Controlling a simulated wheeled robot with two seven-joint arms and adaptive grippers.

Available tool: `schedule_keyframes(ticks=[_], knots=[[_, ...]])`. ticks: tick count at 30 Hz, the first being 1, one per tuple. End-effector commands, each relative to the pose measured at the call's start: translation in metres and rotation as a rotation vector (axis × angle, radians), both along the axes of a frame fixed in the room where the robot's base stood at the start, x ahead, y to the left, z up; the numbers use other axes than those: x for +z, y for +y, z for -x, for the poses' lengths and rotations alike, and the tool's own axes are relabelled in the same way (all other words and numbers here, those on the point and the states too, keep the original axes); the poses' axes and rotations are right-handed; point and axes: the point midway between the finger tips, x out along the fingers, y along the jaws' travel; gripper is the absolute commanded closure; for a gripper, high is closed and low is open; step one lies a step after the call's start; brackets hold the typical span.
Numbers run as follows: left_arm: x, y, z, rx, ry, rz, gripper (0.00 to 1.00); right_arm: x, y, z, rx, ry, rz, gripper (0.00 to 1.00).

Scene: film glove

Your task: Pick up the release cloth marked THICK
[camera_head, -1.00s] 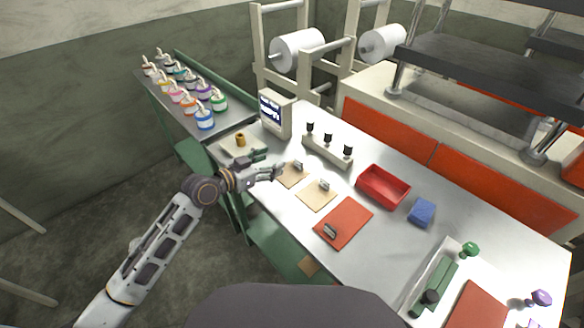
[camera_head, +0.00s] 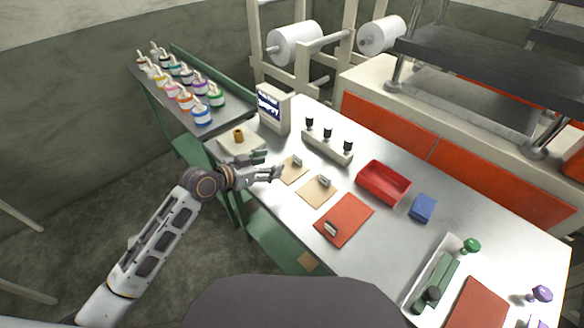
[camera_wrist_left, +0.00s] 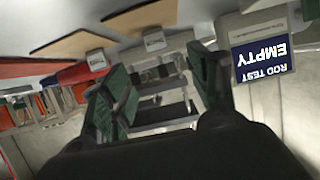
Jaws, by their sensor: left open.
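Two tan cloths lie side by side on the metal table: one (camera_head: 292,172) nearer my left gripper, the other (camera_head: 314,194) to its right. Each carries a small grey clip or tag. Markings on them are too small to read, so I cannot tell which is THICK. My left gripper (camera_head: 269,165) is open and empty, just left of the nearer cloth. In the left wrist view its green-padded fingers (camera_wrist_left: 165,88) are spread with nothing between them. The cloths show at the top, one (camera_wrist_left: 130,22) and the other (camera_wrist_left: 66,46). My right gripper is not in view.
A display (camera_head: 273,110) reading "EMPTY" stands behind the gripper, beside a pale block with a brass-coloured piece (camera_head: 238,136). A rack with black knobs (camera_head: 328,148), a red mat (camera_head: 343,221), a red tray (camera_head: 383,184) and a blue block (camera_head: 422,208) lie to the right.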

Motion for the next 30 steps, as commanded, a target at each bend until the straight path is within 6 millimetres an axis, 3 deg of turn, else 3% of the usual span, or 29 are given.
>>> schedule_keyframes(ticks=[17, 30], knots=[[-0.002, -0.004, -0.004, 0.005, 0.006, 0.006, 0.39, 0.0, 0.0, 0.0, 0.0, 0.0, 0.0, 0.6], [-0.017, -0.03, -0.03, 0.004, 0.006, 0.008, 0.39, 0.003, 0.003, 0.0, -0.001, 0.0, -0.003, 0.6]])
